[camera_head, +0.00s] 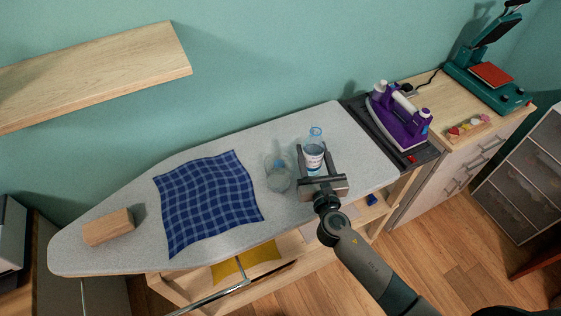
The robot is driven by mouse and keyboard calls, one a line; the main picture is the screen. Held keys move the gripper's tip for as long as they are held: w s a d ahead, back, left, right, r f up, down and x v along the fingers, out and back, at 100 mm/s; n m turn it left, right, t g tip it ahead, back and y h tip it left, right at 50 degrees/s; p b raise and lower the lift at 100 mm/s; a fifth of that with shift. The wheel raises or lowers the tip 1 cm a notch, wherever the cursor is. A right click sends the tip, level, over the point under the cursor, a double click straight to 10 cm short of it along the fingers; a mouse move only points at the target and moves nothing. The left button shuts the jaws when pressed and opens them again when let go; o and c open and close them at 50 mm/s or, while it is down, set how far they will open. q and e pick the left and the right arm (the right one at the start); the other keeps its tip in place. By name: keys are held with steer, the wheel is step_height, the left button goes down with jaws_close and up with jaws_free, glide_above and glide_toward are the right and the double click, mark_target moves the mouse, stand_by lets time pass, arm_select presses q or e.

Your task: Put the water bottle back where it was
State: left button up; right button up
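The water bottle (314,152) is clear with a white label and a pale blue cap. It looks upright over the right part of the grey ironing board (130,205). My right gripper (315,152) comes in from the lower right, with one finger on each side of the bottle. The fingers are very close to the bottle's sides; I cannot tell whether they press on it. The bottle's base is partly hidden, so I cannot tell whether it touches the board. My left gripper is not in view.
A clear glass vessel (279,180) stands just left of the bottle. A blue checked cloth (208,200) and a wooden block (108,227) lie further left. A purple iron (399,120) rests on a dark stand at right. A wooden shelf (95,72) juts out at upper left.

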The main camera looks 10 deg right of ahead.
steer(key=shift+d+r, duration=0.1)
steer(key=s+d+r+y+b, duration=0.1)
steer(key=s+d+r+b, duration=0.5)
steer(key=d+r, duration=0.3)
steer(key=shift+d+r+n+b, duration=0.3)
steer(key=shift+d+r+b, duration=0.1)
steer(key=shift+d, duration=1.05)
steer(key=w+a+f+p, duration=0.1)
steer(key=w+a+f, duration=0.6)
steer(key=w+a, duration=0.1)
steer(key=shift+w+p, duration=0.3)
steer(key=shift+f, duration=0.15)
steer(key=shift+f, duration=1.9)
